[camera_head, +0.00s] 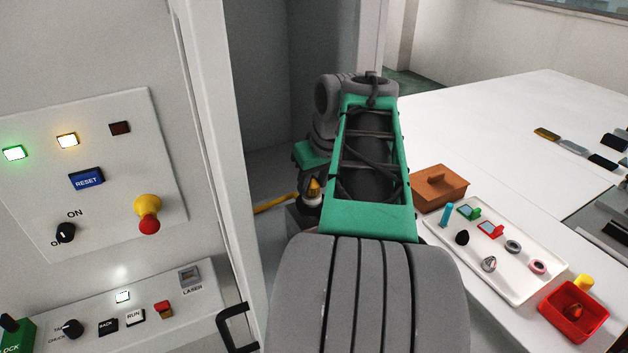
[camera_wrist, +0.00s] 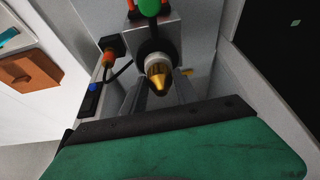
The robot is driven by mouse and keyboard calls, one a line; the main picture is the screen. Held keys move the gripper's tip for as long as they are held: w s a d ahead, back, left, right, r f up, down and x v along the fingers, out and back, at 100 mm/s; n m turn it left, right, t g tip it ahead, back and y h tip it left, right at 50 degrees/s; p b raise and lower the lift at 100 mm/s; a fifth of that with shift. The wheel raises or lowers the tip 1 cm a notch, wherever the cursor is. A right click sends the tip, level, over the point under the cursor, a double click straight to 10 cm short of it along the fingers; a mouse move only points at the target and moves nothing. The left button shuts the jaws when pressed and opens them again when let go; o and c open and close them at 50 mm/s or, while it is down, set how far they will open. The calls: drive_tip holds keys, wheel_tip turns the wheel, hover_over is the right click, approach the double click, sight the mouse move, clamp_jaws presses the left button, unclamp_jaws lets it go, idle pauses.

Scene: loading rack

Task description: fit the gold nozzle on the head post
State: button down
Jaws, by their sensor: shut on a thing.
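The gold nozzle (camera_wrist: 158,76) is a short shiny cone in the middle of the wrist view, with its tip toward the camera. It also shows in the head view (camera_head: 314,187), beside my green arm link. A white ring (camera_wrist: 159,60) sits directly behind it, in line with a dark round opening on the grey head block (camera_wrist: 183,32). The post itself is hidden behind the ring and nozzle. My gripper (camera_wrist: 160,88) is shut on the gold nozzle, one finger on each side. Whether the nozzle is fully seated I cannot tell. In the head view my arm hides most of the gripper.
An orange-and-black connector (camera_wrist: 110,50) with a cable is left of the head block. The cabinet door frame (camera_head: 215,170) and handle (camera_head: 237,325) stand close on the left. A white tray (camera_head: 455,260) of small parts, a brown box (camera_head: 438,190) and a red bin (camera_head: 560,325) are right.

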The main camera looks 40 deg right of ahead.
drive_tip(key=shift+f, duration=0.35)
drive_tip(key=c, duration=0.9)
unclamp_jaws()
drive_tip(key=shift+o, duration=0.2)
drive_tip(key=p+v, duration=0.1)
drive_tip(key=v, duration=0.6)
drive_tip(key=shift+r, duration=0.4)
drive_tip(key=shift+s, duration=0.15)
